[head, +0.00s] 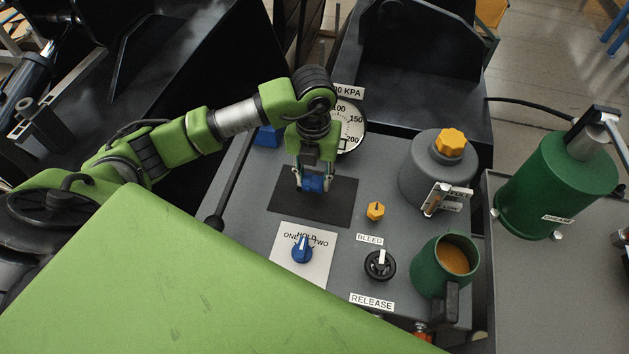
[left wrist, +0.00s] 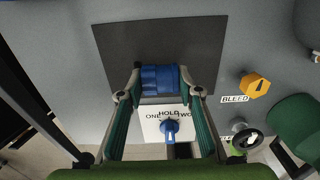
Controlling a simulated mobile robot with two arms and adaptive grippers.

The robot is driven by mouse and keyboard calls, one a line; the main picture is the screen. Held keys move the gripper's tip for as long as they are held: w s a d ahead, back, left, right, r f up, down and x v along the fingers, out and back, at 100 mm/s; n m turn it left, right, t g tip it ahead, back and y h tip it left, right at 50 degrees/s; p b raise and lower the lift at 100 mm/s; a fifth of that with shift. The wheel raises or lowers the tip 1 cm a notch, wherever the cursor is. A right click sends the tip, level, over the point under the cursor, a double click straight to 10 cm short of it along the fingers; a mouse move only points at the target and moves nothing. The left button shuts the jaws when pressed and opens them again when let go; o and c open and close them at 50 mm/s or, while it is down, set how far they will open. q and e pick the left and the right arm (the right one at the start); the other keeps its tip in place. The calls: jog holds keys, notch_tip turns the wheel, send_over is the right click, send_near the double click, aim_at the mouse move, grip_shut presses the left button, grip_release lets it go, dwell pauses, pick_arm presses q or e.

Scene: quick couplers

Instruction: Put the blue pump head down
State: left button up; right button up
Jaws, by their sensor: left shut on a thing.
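The blue pump head (head: 313,184) is a short ribbed blue cylinder. My left gripper (head: 311,180) is shut on it, with one finger at each end. The left wrist view shows the pump head (left wrist: 160,79) lying crosswise between the fingertips (left wrist: 160,94). It is over the dark rectangular mat (head: 340,206), near the mat's middle in the head view. I cannot tell whether it touches the mat (left wrist: 205,40) or hangs just above it. My right gripper is not in view.
In front of the mat is a blue selector knob (head: 301,250) on a white plate. To the right are a yellow BLEED knob (head: 376,211), a black RELEASE knob (head: 380,265), a green mug (head: 428,275) and a grey canister (head: 425,175). A round gauge (head: 350,125) stands behind.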

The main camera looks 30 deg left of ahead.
pick_arm(q)
notch_tip(320, 180, down, 2)
jog(key=shift+s+d+f+p, duration=0.1)
jog(key=shift+p, duration=0.25)
jog(key=shift+f, duration=0.15)
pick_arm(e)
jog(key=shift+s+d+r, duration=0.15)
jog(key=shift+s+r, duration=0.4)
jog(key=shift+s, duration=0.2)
pick_arm(q)
jog(key=shift+f, duration=0.1)
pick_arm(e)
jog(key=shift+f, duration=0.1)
pick_arm(q)
jog(key=o, duration=1.3)
jog(key=shift+c, duration=0.2)
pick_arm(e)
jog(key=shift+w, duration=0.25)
